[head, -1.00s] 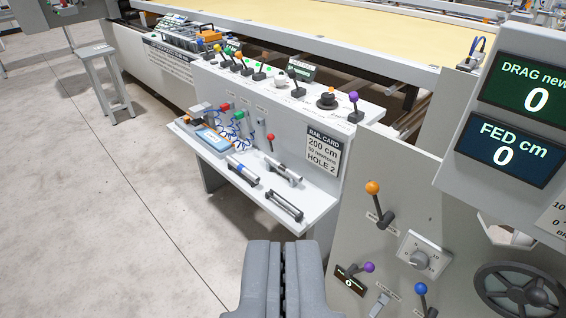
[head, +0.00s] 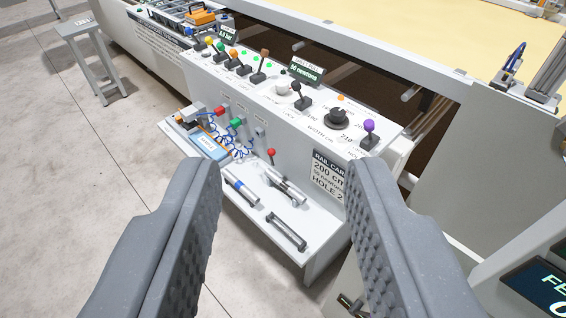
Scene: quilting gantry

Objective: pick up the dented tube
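One tube (head: 240,192) has a blue band and lies on the left. The other tube (head: 285,187) has dark parts around it and lies behind and to the right, close to the console face. I cannot make out a dent on either, so I cannot tell which is the dented tube. My gripper (head: 282,168) is open and empty. Its two fingers are spread wide in the foreground, with the tubes showing between them, apart from the fingers.
A black-ended bar (head: 287,232) lies at the shelf's near end. A blue box (head: 208,145) and coiled blue hoses are at the far end. A red-knobbed lever (head: 271,153) stands above the tubes. Several levers line the console top. Open floor is at left.

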